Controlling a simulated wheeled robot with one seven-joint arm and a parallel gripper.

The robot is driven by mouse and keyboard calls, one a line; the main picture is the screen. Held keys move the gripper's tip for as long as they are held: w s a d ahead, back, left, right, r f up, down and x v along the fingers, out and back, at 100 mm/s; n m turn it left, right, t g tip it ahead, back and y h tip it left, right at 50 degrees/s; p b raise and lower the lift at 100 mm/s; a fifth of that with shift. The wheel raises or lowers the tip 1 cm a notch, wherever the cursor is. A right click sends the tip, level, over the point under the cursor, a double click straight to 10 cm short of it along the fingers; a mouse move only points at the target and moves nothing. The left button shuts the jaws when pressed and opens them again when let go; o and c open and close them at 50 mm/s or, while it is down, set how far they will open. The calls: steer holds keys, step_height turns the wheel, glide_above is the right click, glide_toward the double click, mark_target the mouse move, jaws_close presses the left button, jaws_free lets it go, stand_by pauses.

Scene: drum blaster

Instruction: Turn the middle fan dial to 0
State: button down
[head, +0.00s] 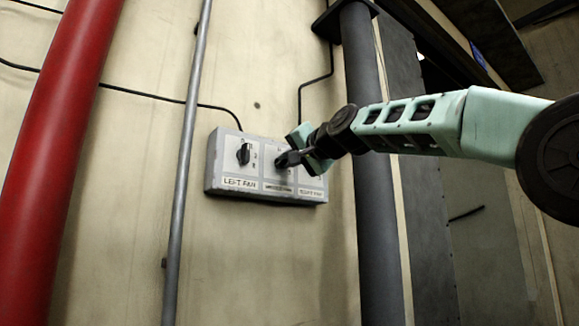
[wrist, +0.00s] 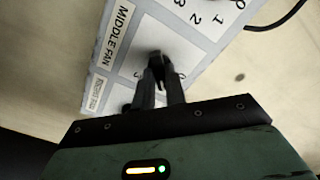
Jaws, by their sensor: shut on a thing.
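A grey control box (head: 214,165) with dials is fixed to the wall in the head view. Its middle plate, labelled MIDDLE FAN (wrist: 117,32) in the wrist view, carries a black dial (wrist: 155,56). My gripper (wrist: 158,75) is shut on this middle dial, with both fingers meeting at it. In the head view my gripper (head: 286,159) reaches the box from the right and covers much of the middle dial. The fingers hide most of the dial's pointer and its numbers, so I cannot tell its setting.
The left fan dial (head: 243,154) is clear of my gripper, to its left. The right fan plate is mostly hidden behind my gripper. A thin grey pipe (head: 187,150) and a thick red pipe (head: 55,130) stand to the left; a dark pipe (head: 377,240) stands to the right.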

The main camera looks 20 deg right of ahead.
steer(key=n+b, duration=0.1)
steer(key=n, duration=0.3)
steer(key=shift+f+n+b, duration=0.2)
steer(key=shift+n+b, duration=0.1)
steer(key=shift+b, duration=0.1)
steer(key=shift+n+b, duration=0.65)
steer(key=shift+n, duration=1.55)
steer(key=c, duration=1.4)
jaws_free()
steer(key=shift+c, duration=0.2)
steer(key=shift+r, duration=0.1)
steer(key=b+v, duration=0.7)
steer(key=v, duration=1)
steer(key=shift+s+b, duration=0.2)
steer(key=shift+b, duration=0.15)
